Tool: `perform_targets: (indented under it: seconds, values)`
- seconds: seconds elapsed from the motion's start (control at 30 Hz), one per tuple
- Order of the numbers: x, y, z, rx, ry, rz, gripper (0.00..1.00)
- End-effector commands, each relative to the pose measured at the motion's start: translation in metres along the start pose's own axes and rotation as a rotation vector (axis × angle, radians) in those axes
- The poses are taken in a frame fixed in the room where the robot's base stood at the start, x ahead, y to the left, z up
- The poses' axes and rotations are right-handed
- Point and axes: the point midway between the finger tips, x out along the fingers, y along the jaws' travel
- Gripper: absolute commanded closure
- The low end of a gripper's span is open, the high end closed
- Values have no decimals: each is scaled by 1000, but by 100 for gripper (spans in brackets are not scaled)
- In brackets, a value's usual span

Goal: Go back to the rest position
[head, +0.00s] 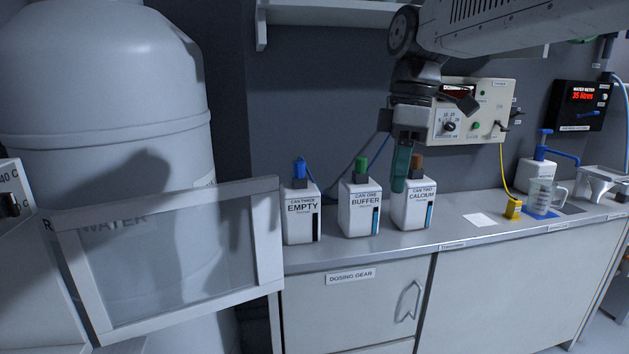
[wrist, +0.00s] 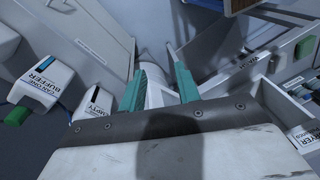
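My gripper (head: 402,165) hangs from the arm in the head view, its teal fingers in front of the can marked CALCIUM (head: 414,207) and partly covering it. In the wrist view the two teal fingers of my gripper (wrist: 158,84) stand apart with nothing held between them. A pale rounded shape shows beyond the gap. The cans marked BUFFER (head: 360,210) and EMPTY (head: 300,215) stand upright to the left on the bench; both also show at the left of the wrist view.
A clear framed panel (head: 172,255) stands at the left in front of a large white tank (head: 110,130). A shelf (head: 330,12) is above. A control box (head: 475,112) is behind my gripper. A yellow block (head: 513,209) and a jug (head: 541,194) stand on the bench (head: 450,235) to the right.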

Motion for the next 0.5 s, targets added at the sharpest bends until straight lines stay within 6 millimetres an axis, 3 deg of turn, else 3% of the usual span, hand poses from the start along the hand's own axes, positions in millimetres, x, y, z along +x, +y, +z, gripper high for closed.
perform_targets:
  seconds: [0.03, 0.2, 0.5]
  values:
    - [3, -18, 22, 108, 1, 23, 67]
    - [30, -72, 83, 490, 13, 93, 67]
    - [110, -159, 165, 1105, 70, 203, 67]
